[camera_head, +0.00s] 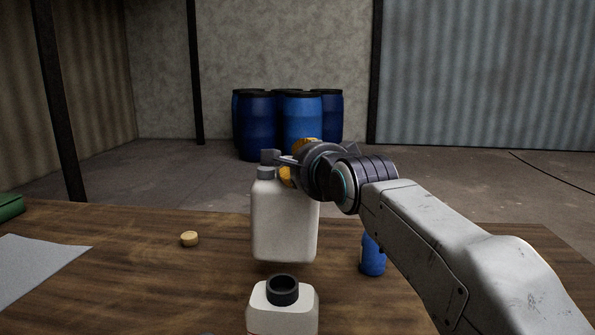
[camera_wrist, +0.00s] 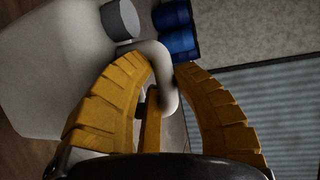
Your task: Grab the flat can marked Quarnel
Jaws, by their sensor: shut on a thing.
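A white flat can (camera_head: 280,225) with a grey cap (camera_head: 265,173) stands upright in the middle of the head view. No marking is readable on the side I see. My gripper (camera_head: 288,172) is at its top, coming from the right. In the wrist view the yellow fingers of my gripper (camera_wrist: 165,75) are closed around the can's pale handle (camera_wrist: 165,88). The can's body (camera_wrist: 65,65) and cap (camera_wrist: 120,19) fill the left of that view. My gripper hides part of the can's top right. I cannot tell whether its base touches the table.
A white bottle with a black neck (camera_head: 283,312) stands in front on the wooden table (camera_head: 150,290). A blue container (camera_head: 373,258) is to the right, partly behind my arm. A small yellowish cap (camera_head: 189,239) and grey sheet (camera_head: 35,268) lie left. Blue drums (camera_head: 258,125) stand far back.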

